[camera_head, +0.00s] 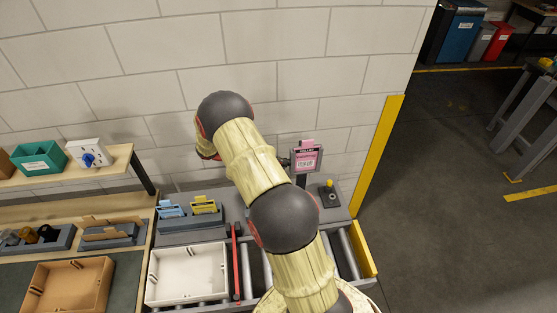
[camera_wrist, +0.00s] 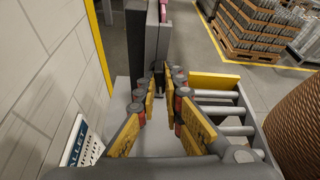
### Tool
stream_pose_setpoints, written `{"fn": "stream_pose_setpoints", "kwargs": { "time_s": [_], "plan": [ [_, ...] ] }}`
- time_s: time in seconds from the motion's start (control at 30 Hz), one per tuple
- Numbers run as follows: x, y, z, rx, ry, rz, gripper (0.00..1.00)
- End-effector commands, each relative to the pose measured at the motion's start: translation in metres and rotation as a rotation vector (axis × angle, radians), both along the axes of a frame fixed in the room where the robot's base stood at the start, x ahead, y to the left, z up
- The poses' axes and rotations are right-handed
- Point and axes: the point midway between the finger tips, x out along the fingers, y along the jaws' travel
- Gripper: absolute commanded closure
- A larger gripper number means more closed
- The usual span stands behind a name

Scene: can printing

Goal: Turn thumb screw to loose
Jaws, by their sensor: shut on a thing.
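In the wrist view, my gripper (camera_wrist: 164,86) points at the side of a grey sign holder (camera_wrist: 142,40), seen nearly edge-on. Its two yellow-padded fingers are closed in on something small at the holder's near side, which I take to be the thumb screw; the fingers hide most of it, so its turn angle cannot be read. In the head view, the holder's pink label card (camera_head: 306,160) stands upright on a post right of my arm. My arm hides most of my gripper there.
A joystick box (camera_head: 329,195) stands right of the post. A yellow-edged roller conveyor (camera_wrist: 222,110) runs beside it. A white tray (camera_head: 188,272), a blue and yellow card rack (camera_head: 190,222) and a brown tray (camera_head: 68,287) lie to the left. A block wall (camera_head: 270,50) is behind.

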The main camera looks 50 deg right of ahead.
Motion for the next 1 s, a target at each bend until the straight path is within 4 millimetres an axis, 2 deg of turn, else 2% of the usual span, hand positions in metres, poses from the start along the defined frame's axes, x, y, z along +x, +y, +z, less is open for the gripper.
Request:
{"fn": "stream_pose_setpoints", "kwargs": {
  "time_s": [0.4, 0.97, 1.0],
  "plan": [
    [-0.0009, -0.0019, -0.0023, 0.123, 0.147, -0.001, 1.00],
    [-0.0025, -0.0011, -0.0050, 0.143, 0.170, -0.003, 1.00],
    [-0.0026, -0.0010, -0.0051, 0.143, 0.171, -0.002, 0.89]
  ]
}}
